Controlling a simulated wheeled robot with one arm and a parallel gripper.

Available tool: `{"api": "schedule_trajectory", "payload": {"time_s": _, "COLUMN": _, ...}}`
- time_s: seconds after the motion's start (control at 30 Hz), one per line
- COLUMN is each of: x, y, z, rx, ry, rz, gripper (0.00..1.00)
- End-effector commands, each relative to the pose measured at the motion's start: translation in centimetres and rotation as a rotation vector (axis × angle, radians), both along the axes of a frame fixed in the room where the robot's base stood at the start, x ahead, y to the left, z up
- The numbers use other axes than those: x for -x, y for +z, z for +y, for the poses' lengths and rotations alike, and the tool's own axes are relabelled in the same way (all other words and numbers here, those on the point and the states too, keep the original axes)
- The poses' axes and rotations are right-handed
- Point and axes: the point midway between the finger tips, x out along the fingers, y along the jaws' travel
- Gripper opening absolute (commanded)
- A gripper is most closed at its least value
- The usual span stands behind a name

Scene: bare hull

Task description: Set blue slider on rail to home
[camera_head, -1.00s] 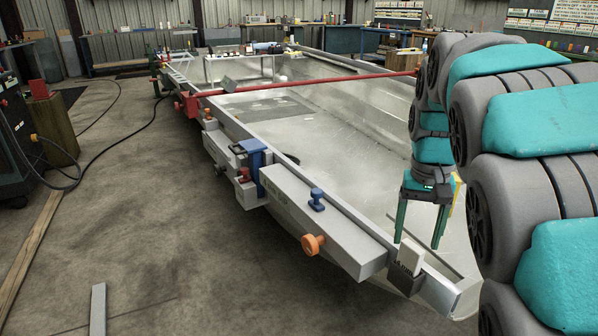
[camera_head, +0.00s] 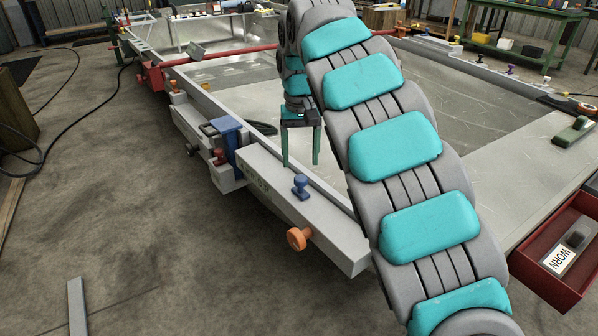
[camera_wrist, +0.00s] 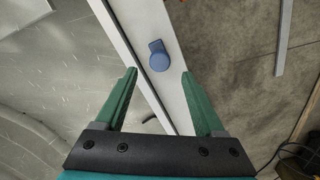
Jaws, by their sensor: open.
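The blue slider (camera_head: 301,187) is a small knob with a wider base on top of the long grey rail box (camera_head: 320,222) along the hull's near edge. In the wrist view the blue slider (camera_wrist: 158,56) lies just beyond the fingertips, roughly centred between them. My gripper (camera_head: 301,165) has green fingers pointing down, apart and empty, close behind and above the slider in the head view. My gripper also shows in the wrist view (camera_wrist: 159,73). No home mark can be made out on the rail.
An orange knob (camera_head: 299,238) sticks out of the box's front face. A red bar (camera_head: 225,50) crosses the hull. A red bin marked WORN (camera_head: 545,275) is at right. The floor at left is mostly clear.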

Motion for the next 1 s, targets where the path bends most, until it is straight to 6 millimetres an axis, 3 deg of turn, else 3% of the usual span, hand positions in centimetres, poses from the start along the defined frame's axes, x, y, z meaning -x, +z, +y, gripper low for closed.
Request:
{"api": "schedule_trajectory", "payload": {"time_s": 0.4, "x": 0.0, "y": -4.8, "z": 0.0, "rx": 0.000, "ry": 0.000, "rz": 0.001, "gripper": 0.71}}
{"api": "schedule_trajectory", "payload": {"time_s": 0.8, "x": 0.0, "y": -5.4, "z": 0.0, "rx": 0.000, "ry": 0.000, "rz": -0.001, "gripper": 0.71}}
{"api": "schedule_trajectory", "payload": {"time_s": 1.0, "x": 0.0, "y": -5.4, "z": 0.0, "rx": 0.000, "ry": 0.000, "rz": -0.001, "gripper": 0.51}}
